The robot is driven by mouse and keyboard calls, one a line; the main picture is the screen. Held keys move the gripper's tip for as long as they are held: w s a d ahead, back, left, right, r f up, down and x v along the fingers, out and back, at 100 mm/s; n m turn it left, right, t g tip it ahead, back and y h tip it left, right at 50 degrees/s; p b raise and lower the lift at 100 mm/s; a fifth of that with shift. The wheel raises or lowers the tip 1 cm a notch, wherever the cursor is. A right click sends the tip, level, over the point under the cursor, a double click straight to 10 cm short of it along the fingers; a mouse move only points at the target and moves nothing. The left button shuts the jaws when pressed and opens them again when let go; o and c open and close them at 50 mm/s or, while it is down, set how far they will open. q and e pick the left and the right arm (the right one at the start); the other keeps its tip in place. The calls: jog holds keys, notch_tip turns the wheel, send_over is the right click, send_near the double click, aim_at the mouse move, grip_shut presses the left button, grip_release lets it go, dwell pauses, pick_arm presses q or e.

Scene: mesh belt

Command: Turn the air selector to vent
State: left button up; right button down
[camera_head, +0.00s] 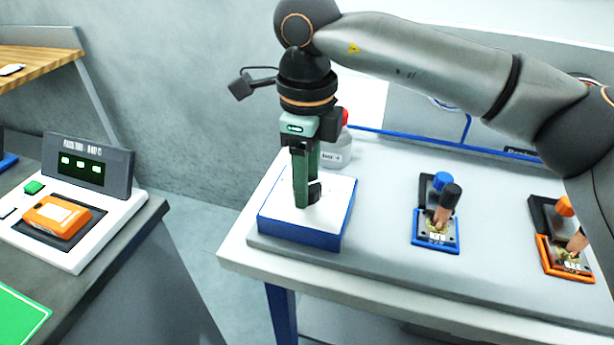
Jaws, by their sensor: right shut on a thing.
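My right gripper (307,192) points straight down over a low blue box with a white top (335,205) at the left end of the grey bench. Its green fingers reach to the white top and are shut on a small dark part (316,190), which looks like the knob of the air selector. The fingers hide most of this part. No marking for vent can be read, so I cannot tell which way the selector points. My left gripper is not in view.
To the right are a blue-framed fixture (436,243) and an orange-framed one (566,272). A weighing unit with an orange device (48,212) sits on the left table; a floor gap separates the tables.

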jog(key=shift+c, duration=1.4)
grip_release()
notch_tip(320, 180, up, 13)
jog(key=p, duration=0.2)
jog(key=shift+f, duration=0.2)
